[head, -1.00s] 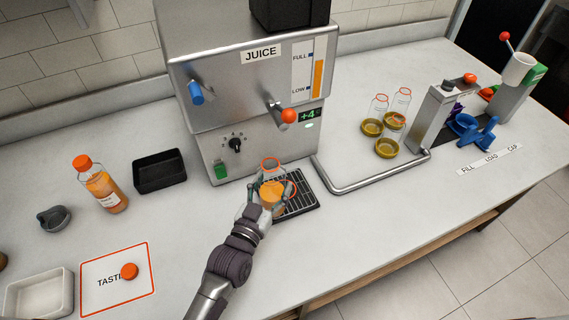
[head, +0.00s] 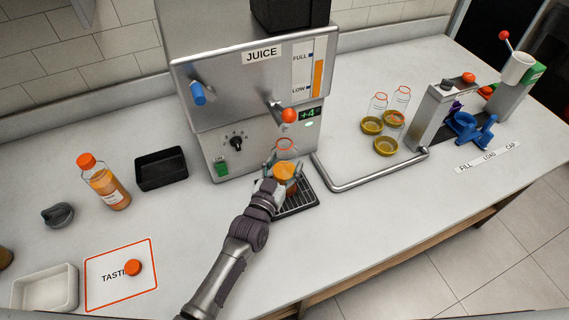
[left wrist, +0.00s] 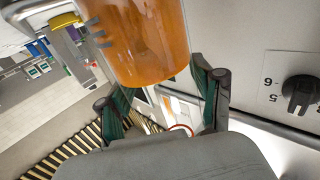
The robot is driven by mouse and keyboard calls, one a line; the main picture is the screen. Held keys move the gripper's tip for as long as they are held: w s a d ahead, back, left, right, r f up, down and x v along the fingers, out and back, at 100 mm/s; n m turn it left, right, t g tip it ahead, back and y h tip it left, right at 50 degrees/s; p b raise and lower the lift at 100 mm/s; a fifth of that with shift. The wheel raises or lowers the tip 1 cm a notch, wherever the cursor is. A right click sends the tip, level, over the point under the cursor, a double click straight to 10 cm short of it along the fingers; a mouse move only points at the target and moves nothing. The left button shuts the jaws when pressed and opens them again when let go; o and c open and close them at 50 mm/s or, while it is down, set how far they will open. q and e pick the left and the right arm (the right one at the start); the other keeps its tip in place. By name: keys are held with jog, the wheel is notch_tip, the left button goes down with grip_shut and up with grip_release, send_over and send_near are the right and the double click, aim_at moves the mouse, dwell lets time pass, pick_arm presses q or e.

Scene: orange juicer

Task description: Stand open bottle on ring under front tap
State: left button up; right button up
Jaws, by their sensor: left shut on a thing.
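The open clear bottle (head: 284,168), partly filled with orange juice and with a bare neck, is under the front tap (head: 286,113) with the orange knob. My left gripper (head: 280,182) is shut on it from the front. In the left wrist view the orange bottle body (left wrist: 145,40) rises ahead of the two fingers (left wrist: 165,108). A thin red ring (left wrist: 181,130) shows below, between the fingers. In the head view the bottle and gripper mostly hide the ring. I cannot tell whether the bottle's base touches the drip tray (head: 300,203). My right gripper is not in view.
The juice machine (head: 215,110) stands close behind the bottle. A bent metal rail (head: 370,182) is to the right, with empty bottles and yellow-green rings beyond. A capped juice bottle (head: 106,187), black bin (head: 161,169) and tasting card (head: 110,285) are left.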

pick_arm(q)
jog(key=shift+f, duration=0.15)
jog(key=o, duration=1.5)
jog(key=shift+c, duration=0.2)
jog(key=b+v, duration=0.1)
jog(key=v, duration=1.1)
jog(key=shift+r, duration=0.2)
